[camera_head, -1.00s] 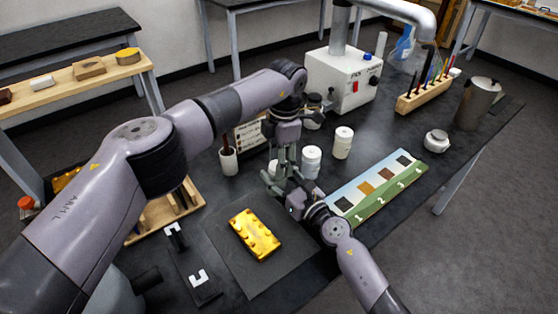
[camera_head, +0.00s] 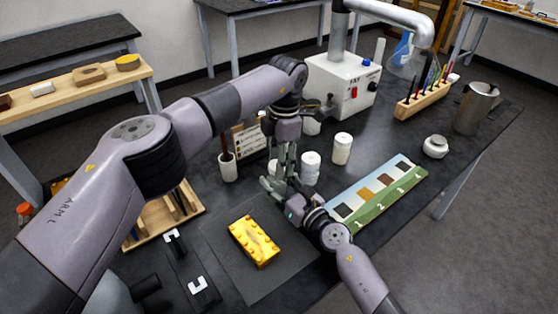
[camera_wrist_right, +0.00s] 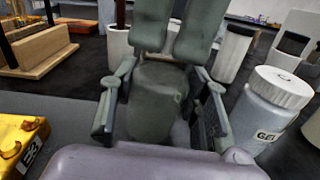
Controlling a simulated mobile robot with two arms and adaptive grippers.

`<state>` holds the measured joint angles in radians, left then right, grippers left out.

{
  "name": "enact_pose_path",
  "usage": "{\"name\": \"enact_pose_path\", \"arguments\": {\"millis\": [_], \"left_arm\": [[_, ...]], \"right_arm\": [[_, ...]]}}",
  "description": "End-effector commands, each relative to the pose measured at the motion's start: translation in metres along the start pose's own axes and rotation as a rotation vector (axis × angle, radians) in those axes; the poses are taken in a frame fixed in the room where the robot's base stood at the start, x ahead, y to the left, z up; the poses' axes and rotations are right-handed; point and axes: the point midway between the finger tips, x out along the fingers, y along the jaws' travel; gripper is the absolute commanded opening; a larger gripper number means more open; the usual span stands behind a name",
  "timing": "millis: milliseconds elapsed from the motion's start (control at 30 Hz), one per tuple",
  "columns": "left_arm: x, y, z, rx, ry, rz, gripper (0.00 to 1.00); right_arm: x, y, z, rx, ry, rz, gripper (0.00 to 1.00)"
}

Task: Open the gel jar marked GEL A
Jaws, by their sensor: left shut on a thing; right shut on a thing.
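My left gripper (camera_head: 287,166) reaches down from above, its fingers close together, just over my right gripper (camera_head: 281,187). In the right wrist view, my right gripper (camera_wrist_right: 163,85) closes around a grey-green, jar-shaped thing (camera_wrist_right: 157,102) in shadow. The left fingers (camera_wrist_right: 182,35) come down onto its top. No label shows on it, so I cannot tell whether it is GEL A. A white-lidded jar (camera_wrist_right: 268,115) stands to the right; its label reads GEL, the letter unclear. It seems to be the white jar (camera_head: 311,168) right of the grippers.
A gilt block (camera_head: 253,241) lies on a dark mat (camera_head: 285,262) in front. A sample strip (camera_head: 378,190) lies to the right. Another white jar (camera_head: 342,149), a small pot (camera_head: 435,147), a brush cup (camera_head: 228,167) and a white machine (camera_head: 340,88) stand around.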

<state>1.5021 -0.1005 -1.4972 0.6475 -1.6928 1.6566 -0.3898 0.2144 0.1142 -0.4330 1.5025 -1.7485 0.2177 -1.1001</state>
Motion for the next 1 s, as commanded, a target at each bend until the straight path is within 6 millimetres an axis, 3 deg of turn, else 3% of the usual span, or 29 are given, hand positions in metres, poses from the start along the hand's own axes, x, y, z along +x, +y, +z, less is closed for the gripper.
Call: {"name": "enact_pose_path", "arguments": {"millis": [167,400,633,667,1000], "left_arm": [[-0.009,0.000,0.000,0.000,-0.002,0.002,0.08],[-0.037,0.000,0.000,-0.001,-0.001,0.002,0.08],[-0.040,0.000,0.000,0.000,0.000,0.000,0.08],[-0.040,0.000,0.000,0.000,0.000,0.000,0.08],[-0.040,0.000,0.000,0.000,0.000,0.000,0.08]], "right_arm": [[0.000,0.000,0.000,0.001,0.001,0.000,0.00],[0.000,0.000,0.000,0.001,0.001,0.000,0.00],[0.000,0.000,0.000,0.001,0.000,0.000,0.00],[0.000,0.000,0.000,0.001,0.000,0.000,0.43],[0.000,0.000,0.000,0.000,0.000,0.000,0.65]]}}
